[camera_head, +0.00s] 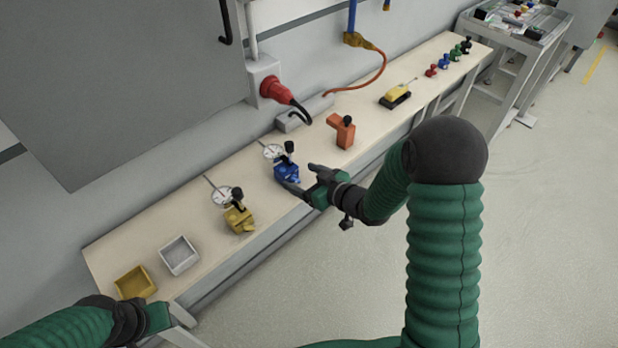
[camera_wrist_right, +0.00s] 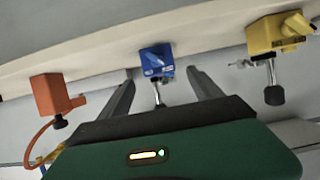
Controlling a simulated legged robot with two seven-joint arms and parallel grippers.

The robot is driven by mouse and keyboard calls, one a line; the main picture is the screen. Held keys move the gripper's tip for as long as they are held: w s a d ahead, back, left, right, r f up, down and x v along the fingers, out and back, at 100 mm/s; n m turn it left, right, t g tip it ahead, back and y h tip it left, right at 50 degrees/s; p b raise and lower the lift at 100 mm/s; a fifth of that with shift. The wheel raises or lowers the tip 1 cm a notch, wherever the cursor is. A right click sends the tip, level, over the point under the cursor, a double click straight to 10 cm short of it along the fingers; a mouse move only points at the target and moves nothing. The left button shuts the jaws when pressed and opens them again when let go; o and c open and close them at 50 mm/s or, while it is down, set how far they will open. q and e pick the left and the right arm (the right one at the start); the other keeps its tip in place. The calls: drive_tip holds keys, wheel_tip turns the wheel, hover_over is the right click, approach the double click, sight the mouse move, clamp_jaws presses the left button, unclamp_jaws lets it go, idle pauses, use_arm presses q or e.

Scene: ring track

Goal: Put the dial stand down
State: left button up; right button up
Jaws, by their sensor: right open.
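The blue dial stand (camera_head: 289,172), with a round dial and a black knob, stands upright on the pale bench (camera_head: 180,212). In the right wrist view the blue dial stand (camera_wrist_right: 155,60) lies between the two finger tips, with a visible gap on each side. My right gripper (camera_head: 306,179) is open at the bench's front edge, its fingers toward the blue stand; it also shows in the wrist view (camera_wrist_right: 160,80). A yellow dial stand (camera_head: 238,217) stands to the left.
A grey tray (camera_head: 164,262) and a yellow tray (camera_head: 122,291) are at the bench's left end. An orange block (camera_head: 345,134) stands right of the blue stand, then a yellow-and-black model (camera_head: 396,96). A red plug (camera_head: 272,88) is on the wall behind.

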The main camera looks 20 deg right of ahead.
drive_tip(key=s+a+m+g+h, duration=0.1)
drive_tip(key=s+g, duration=0.4)
drive_tip(key=s, duration=0.6)
drive_tip(key=s+a+m+g+h, duration=0.2)
drive_tip(key=s+g, duration=0.3)
drive_tip(key=s, duration=0.7)
drive_tip(key=shift+s+f+m+h, duration=0.2)
drive_tip(key=shift+f+m+h, duration=0.25)
drive_tip(key=shift+h, duration=0.35)
drive_tip(key=shift+w+d, duration=0.2)
drive_tip(key=shift+d, duration=0.05)
